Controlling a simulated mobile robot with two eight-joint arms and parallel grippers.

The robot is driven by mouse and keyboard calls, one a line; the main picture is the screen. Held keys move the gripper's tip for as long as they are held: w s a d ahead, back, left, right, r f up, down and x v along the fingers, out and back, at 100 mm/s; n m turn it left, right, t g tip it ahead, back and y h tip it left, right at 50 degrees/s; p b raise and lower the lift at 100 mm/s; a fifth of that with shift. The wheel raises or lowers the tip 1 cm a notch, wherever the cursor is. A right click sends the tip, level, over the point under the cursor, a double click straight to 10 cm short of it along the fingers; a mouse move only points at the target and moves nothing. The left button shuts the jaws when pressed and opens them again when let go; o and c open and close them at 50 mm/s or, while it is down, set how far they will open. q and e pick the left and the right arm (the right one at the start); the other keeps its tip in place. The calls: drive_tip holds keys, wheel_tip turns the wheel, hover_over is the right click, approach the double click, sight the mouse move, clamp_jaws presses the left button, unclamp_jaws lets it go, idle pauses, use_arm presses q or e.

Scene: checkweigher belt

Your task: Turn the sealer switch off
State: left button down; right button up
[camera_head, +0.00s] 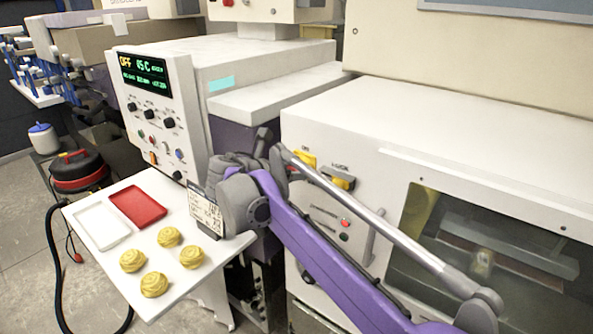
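A white control panel (158,115) with a dark display (143,73) stands at the upper left. The display shows OFF in orange and 85 C in green. Below it are several black knobs (149,114) and small coloured buttons. A small orange-lit switch (153,158) sits at the panel's lower left; its position is too small to read. My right arm comes in from the lower right, and its grey wrist (243,200) is in front and to the right of the panel's lower part. Its fingers cannot be made out clearly. My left gripper is out of view.
A white table (108,258) holds several yellow pastries (155,284), a red tray (139,206) and a white tray (102,224). A printed card (205,214) stands at its right edge. A white machine (480,140) with yellow switches (305,159) and a window fills the right. A red-black vacuum (77,171) stands left.

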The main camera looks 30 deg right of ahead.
drive_tip(key=o, duration=1.4)
drive_tip(key=shift+a, duration=0.1)
drive_tip(key=v, duration=1)
drive_tip(key=shift+s+a+r, duration=0.1)
drive_tip(key=shift+s+a, duration=0.1)
drive_tip(key=shift+a, duration=0.1)
drive_tip(key=s+a+f+m+y, duration=0.2)
drive_tip(key=s+f+m+y, duration=0.2)
drive_tip(key=s+f+m, duration=0.3)
drive_tip(key=s+a+f+m+y, duration=0.2)
drive_tip(key=s+f+m+y, duration=0.2)
drive_tip(key=s+f+m, duration=0.4)
drive_tip(key=s+a+f+m+y, duration=0.2)
drive_tip(key=s+f+m+y, duration=0.2)
drive_tip(key=f, duration=1.3)
drive_tip(key=shift+s+a+f+m, duration=0.15)
drive_tip(key=shift+s+m, duration=0.75)
drive_tip(key=shift+s, duration=0.65)
drive_tip(key=shift+s+a+f+m, duration=0.1)
drive_tip(key=shift+s+m, duration=0.8)
drive_tip(key=shift+s, duration=0.7)
